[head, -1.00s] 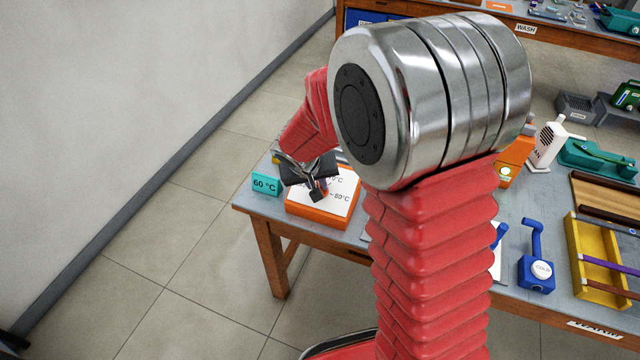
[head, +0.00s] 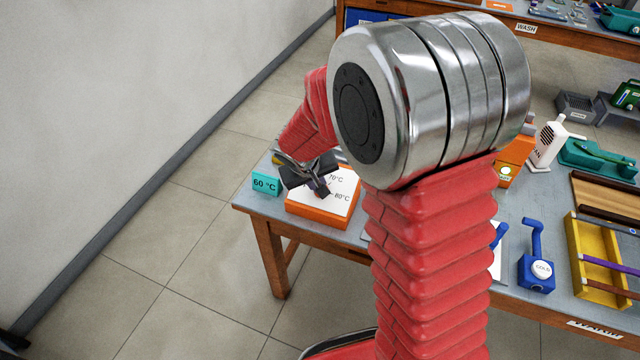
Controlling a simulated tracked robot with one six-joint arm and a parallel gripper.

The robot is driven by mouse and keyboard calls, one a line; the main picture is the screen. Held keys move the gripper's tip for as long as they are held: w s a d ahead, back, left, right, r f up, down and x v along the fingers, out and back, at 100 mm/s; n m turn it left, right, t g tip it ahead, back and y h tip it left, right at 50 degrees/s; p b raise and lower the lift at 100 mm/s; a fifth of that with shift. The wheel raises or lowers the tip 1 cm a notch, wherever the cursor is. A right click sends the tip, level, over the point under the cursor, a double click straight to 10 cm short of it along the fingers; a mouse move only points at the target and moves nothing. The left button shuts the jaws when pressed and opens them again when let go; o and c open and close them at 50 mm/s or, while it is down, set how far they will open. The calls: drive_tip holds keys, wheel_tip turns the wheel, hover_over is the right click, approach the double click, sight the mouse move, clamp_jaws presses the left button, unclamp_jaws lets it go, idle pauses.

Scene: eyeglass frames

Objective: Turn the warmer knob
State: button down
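The warmer is an orange box (head: 316,217) with a white dial face (head: 347,182) on top, at the left end of the bench in the head view. The marks "70°C" and "80°C" show on the face. A teal block marked "60 °C" (head: 264,185) stands to its left. My gripper (head: 319,184) points down over the middle of the dial, its dark fingers low at the face. The knob cannot be told apart from the dark fingers, so whether they are shut on it is unclear.
My red arm hides part of the bench right of the warmer. Bare floor lies left of the bench.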

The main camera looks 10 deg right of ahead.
drive_tip(key=n, duration=0.5)
drive_tip(key=shift+a, duration=0.15)
drive_tip(key=shift+s+a+f+n, duration=0.1)
drive_tip(key=shift+a+n, duration=0.05)
drive_tip(key=shift+n, duration=2.25)
drive_tip(key=c, duration=1.8)
unclamp_jaws()
drive_tip(key=shift+v, duration=0.85)
drive_tip(key=v, duration=1.2)
